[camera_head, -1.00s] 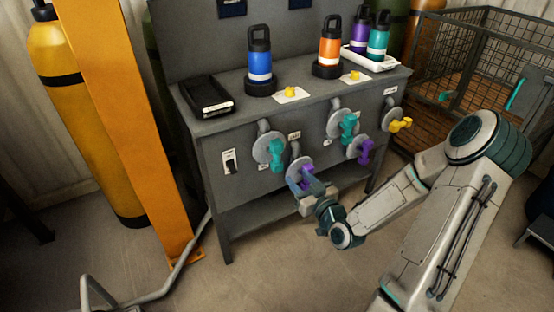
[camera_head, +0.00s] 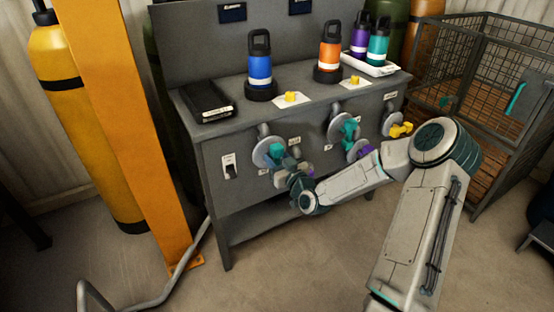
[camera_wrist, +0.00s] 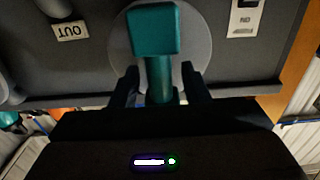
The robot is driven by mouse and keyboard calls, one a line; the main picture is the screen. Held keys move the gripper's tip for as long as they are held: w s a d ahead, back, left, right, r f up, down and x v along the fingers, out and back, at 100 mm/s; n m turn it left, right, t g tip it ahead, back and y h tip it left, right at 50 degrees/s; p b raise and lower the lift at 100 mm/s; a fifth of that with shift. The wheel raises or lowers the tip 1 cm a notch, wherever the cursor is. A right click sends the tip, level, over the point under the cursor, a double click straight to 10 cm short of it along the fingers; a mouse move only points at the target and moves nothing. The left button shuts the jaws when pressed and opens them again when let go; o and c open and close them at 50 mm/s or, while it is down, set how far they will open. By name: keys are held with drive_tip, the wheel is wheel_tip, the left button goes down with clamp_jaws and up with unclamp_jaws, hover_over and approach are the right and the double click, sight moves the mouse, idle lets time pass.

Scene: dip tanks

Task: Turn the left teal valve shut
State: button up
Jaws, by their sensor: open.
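The left teal valve (camera_head: 276,150) is on the front panel of the grey bench, with its teal handle in front of a round grey disc. In the wrist view the teal handle (camera_wrist: 155,35) fills the top centre, its stem reaching down between the fingers. My gripper (camera_wrist: 160,87) is open, one dark finger on each side of the stem, with gaps visible. In the head view my gripper (camera_head: 288,166) is right at this valve, partly hiding its lower part.
To the right are another teal valve (camera_head: 349,131), a purple valve (camera_head: 364,151) and a yellow valve (camera_head: 400,130). A switch (camera_head: 230,168) is left of the teal valve. Bottles stand on the bench top.

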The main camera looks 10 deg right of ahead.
clamp_jaws()
drive_tip(key=shift+m, duration=0.4)
drive_tip(key=m, duration=0.3)
drive_tip(key=shift+d+m, duration=0.2)
drive_tip(key=shift+m, duration=0.1)
drive_tip(key=m, duration=0.4)
drive_tip(key=shift+w+d+f+m, duration=0.1)
drive_tip(key=shift+d+f+m, duration=0.1)
drive_tip(key=shift+m, duration=0.1)
drive_tip(key=m, duration=0.4)
drive_tip(key=shift+d+f+m+p, duration=0.1)
drive_tip(key=shift+f+m+p, duration=0.05)
drive_tip(key=shift+m+p, duration=0.2)
drive_tip(key=shift+f+m, duration=0.2)
drive_tip(key=shift+m, duration=1.95)
